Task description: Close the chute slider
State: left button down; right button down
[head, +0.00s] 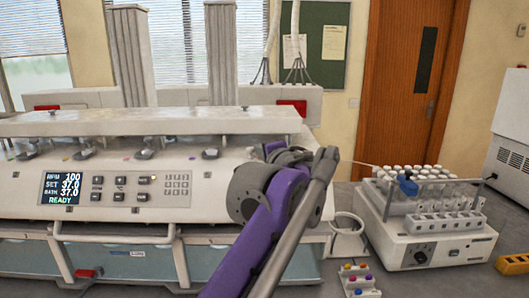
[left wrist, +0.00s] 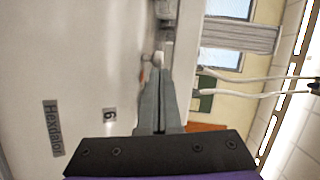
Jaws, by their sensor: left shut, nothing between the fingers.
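My left gripper (left wrist: 160,72) is shut and empty in the left wrist view. Its grey fingertips lie just below a small white knob-like part (left wrist: 159,57); I cannot tell whether they touch it. A small orange-red piece (left wrist: 142,75) shows beside them, by the white casing marked "6". In the head view my purple left arm stands in front of the right end of the white tester (head: 115,185), and its wrist hides the fingers. Several small chute fittings (head: 205,153) line the tester's upper ledge. Which is the chute slider, and its position, I cannot tell. My right gripper is out of view.
The tester's display (head: 61,189) reads READY. Right of my arm are an empty white ring holder (head: 348,225), a small block with coloured buttons (head: 358,281) and a rack unit with white-capped vials (head: 435,245). A yellow block (head: 512,264) lies at the right edge.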

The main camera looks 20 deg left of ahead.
pick_arm(q)
jog(key=shift+s+a+p, duration=0.25)
jog(key=shift+s+a, duration=0.05)
jog(key=shift+a, duration=0.65)
jog(key=shift+s+a+p, duration=0.25)
jog(key=shift+s+a, duration=0.05)
jog(key=shift+a, duration=0.6)
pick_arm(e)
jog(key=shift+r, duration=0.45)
pick_arm(q)
jog(key=shift+r, duration=0.1)
